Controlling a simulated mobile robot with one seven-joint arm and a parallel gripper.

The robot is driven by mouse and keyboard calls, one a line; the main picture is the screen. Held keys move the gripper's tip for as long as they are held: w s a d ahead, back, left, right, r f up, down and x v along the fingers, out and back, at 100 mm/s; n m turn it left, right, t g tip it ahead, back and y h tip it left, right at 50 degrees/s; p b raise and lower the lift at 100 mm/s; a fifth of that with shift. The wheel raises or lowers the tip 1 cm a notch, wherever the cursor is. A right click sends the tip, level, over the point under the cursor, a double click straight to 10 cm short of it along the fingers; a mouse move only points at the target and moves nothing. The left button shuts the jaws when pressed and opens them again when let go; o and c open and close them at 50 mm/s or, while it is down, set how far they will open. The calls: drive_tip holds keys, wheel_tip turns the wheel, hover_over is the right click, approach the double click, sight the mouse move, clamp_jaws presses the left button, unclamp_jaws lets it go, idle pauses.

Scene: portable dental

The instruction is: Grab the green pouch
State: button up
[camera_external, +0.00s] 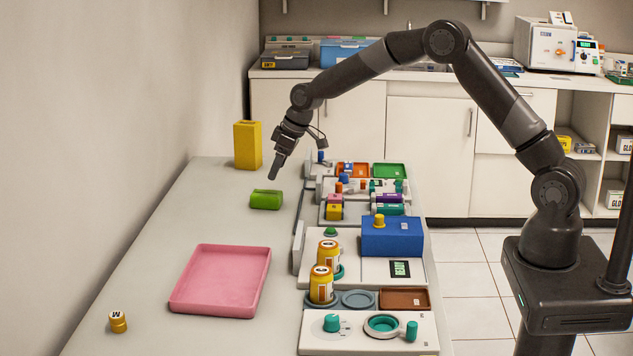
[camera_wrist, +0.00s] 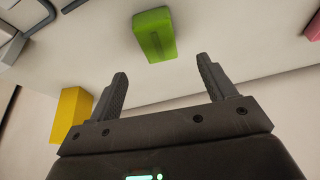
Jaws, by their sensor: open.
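The green pouch (camera_external: 266,199) lies on the grey table in the external view, behind the pink tray. It also shows in the wrist view (camera_wrist: 155,35), beyond the fingertips and between their lines. My gripper (camera_external: 275,172) is above the table, a little above and behind the pouch in the external view. In the wrist view my gripper (camera_wrist: 163,75) has its two fingers wide apart with nothing between them. The pouch is apart from both fingers.
A yellow box (camera_external: 247,145) stands at the table's far left; it shows in the wrist view (camera_wrist: 71,113). The pink tray (camera_external: 181,308) lies nearer. Dental units with bottles and a blue box (camera_external: 392,241) line the right. A small yellow-capped item (camera_external: 118,322) stands front left.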

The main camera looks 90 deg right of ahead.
sight(267, 193)
drive_tip(key=x, duration=1)
drive_tip(key=shift+d+f, duration=0.1)
drive_tip(key=shift+c, duration=0.6)
drive_tip(key=c, duration=0.9)
drive_tip(key=shift+c, duration=0.3)
